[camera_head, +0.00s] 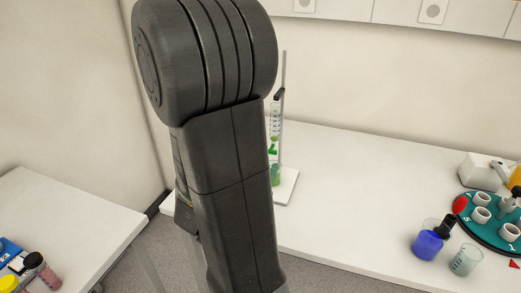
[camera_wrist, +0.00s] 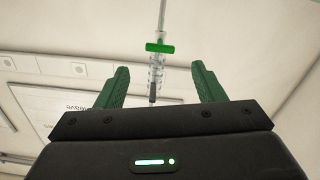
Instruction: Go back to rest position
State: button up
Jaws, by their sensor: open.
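My gripper (camera_wrist: 160,82) shows in the wrist view with its two green fingers spread apart and nothing between them. Beyond the fingers, a clear graduated tube with a green clip (camera_wrist: 160,48) shows against the pale wall and ceiling. In the head view my dark arm fills the middle and left of centre, and my gripper itself is not seen there.
A blue-liquid beaker (camera_head: 428,242), a clear beaker (camera_head: 465,260) and a teal round rack (camera_head: 482,232) stand at right. Another table (camera_head: 75,215) is at left.

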aim_at(273, 145)
jog(key=p+x, duration=0.2)
jog(key=x, duration=1.2)
jog(key=shift+s, duration=0.1)
jog(key=shift+s+a, duration=0.1)
